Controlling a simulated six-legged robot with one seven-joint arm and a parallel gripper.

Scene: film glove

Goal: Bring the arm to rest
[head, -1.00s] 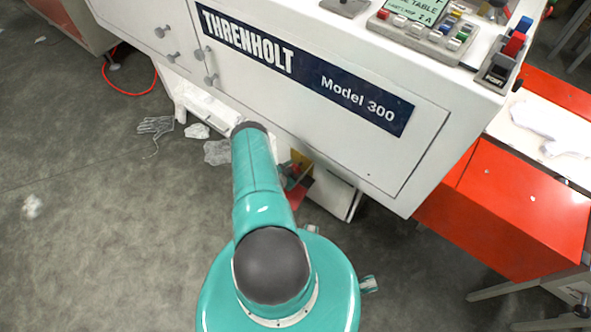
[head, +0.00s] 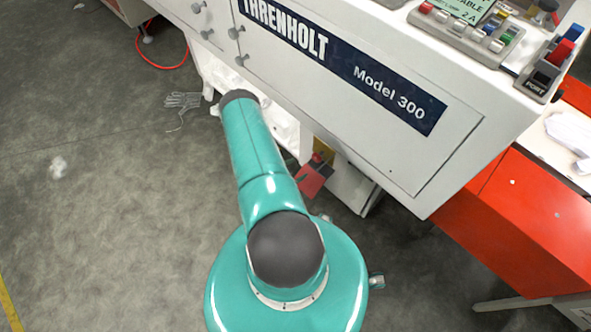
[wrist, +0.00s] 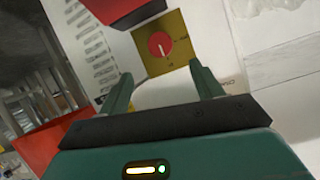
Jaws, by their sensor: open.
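My gripper (wrist: 165,88) shows in the wrist view with its two green fingers apart and nothing between them. Beyond the fingertips is a red rotary knob (wrist: 160,45) on a yellow plate, fixed to a white panel; the gap to it is hard to judge. In the head view my teal arm reaches forward toward the lower front of the white machine (head: 340,75).
A red part (head: 314,180) hangs below the machine's edge. An orange-red cabinet (head: 520,220) stands at right. A control panel (head: 470,32) sits on top. A glove (head: 183,101) and white scraps lie on the floor; the floor at left is open.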

